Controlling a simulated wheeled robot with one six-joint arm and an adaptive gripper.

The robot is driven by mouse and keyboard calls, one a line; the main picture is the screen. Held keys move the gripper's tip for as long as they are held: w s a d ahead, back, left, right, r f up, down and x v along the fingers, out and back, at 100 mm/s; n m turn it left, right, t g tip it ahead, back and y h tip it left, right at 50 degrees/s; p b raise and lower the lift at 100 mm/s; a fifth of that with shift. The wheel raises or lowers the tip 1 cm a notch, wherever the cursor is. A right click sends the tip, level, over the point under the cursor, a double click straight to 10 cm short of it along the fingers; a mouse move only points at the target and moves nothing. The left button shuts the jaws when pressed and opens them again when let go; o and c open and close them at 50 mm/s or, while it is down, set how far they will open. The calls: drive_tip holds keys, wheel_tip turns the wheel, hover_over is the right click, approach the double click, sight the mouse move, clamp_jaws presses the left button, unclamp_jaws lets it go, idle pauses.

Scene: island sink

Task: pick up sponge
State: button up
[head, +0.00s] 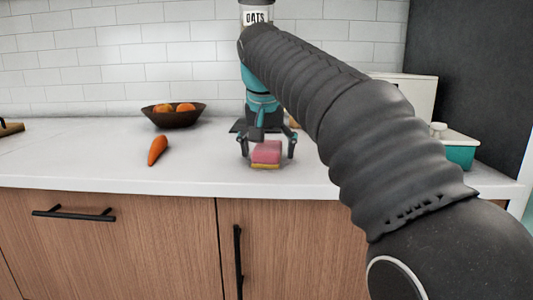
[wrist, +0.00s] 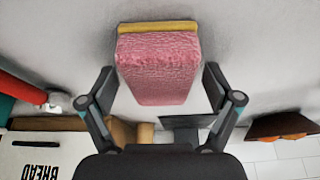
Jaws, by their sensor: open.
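A pink sponge with a yellow layer (head: 266,153) lies on the white counter near its front edge. It also shows in the wrist view (wrist: 158,65), large and centred ahead of the fingers. My gripper (head: 267,150) is open, with one finger to the left and one to the right of the sponge. In the wrist view my gripper (wrist: 161,88) has its fingertips on either side of the sponge's pink end, with a small gap on each side. The sponge is not gripped.
A carrot (head: 157,150) lies on the counter to the left. Behind it stands a dark bowl (head: 174,117) with orange fruit. A teal and white container (head: 457,148) stands at the right. The counter between carrot and sponge is clear.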

sight(272, 142)
drive_tip(key=shift+c, duration=0.2)
drive_tip(key=c, duration=1)
drive_tip(key=shift+r, duration=0.15)
drive_tip(key=shift+r, duration=0.4)
drive_tip(key=r, duration=0.1)
drive_tip(key=r+p, duration=0.1)
drive_tip(key=r, duration=0.1)
drive_tip(key=r+p, duration=0.1)
drive_tip(key=shift+w+d+r, duration=0.1)
drive_tip(key=shift+d+r, duration=0.1)
drive_tip(key=shift+d, duration=0.2)
drive_tip(key=d+r, duration=0.2)
drive_tip(key=d, duration=0.1)
drive_tip(key=d+r, duration=0.2)
drive_tip(key=d, duration=0.2)
drive_tip(key=w+d+r+p, duration=0.1)
drive_tip(key=d+r, duration=0.1)
drive_tip(key=d, duration=0.2)
drive_tip(key=shift+w, duration=0.1)
drive_tip(key=shift+a, duration=0.1)
